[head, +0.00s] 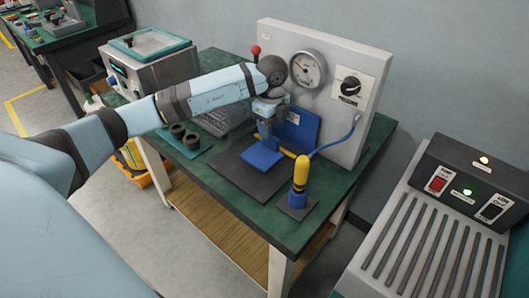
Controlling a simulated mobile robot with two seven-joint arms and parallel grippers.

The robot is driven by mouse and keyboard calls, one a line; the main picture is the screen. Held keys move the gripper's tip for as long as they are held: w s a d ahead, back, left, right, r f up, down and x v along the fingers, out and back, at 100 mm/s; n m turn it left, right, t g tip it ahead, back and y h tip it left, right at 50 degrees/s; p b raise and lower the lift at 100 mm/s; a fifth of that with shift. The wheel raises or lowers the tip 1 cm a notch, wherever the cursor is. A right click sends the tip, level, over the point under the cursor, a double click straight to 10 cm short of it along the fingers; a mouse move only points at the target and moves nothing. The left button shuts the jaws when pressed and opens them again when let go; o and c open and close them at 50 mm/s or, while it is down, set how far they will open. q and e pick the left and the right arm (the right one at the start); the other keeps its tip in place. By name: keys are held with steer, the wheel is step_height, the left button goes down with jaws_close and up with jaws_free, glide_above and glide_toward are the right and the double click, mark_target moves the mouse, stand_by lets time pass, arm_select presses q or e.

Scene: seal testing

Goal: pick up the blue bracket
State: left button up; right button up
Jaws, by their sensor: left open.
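The blue bracket (262,158) sits on a dark square plate (235,171) on the green bench top. Its flat part shows in front. A blue upright piece with a white label (307,128) stands behind it, and I cannot tell whether the two are joined. My left gripper (265,135) points down just above the bracket, with its jaws open. The gripper hides part of the bracket, and I cannot tell whether the fingers touch it. My right gripper is out of view.
A grey panel (340,62) with a gauge and knob stands close behind. A yellow-topped blue cylinder (300,180) stands at the front right, with a blue hose nearby. Dark rings (191,141) and a grey grid tray lie left. A ribbed grey machine (425,240) stands right.

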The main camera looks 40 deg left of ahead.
mark_target(262, 150)
arm_select(q)
step_height(262, 150, down, 3)
steer(key=shift+a+r, duration=0.1)
steer(key=shift+c, duration=0.2)
jaws_close()
stand_by(1.2)
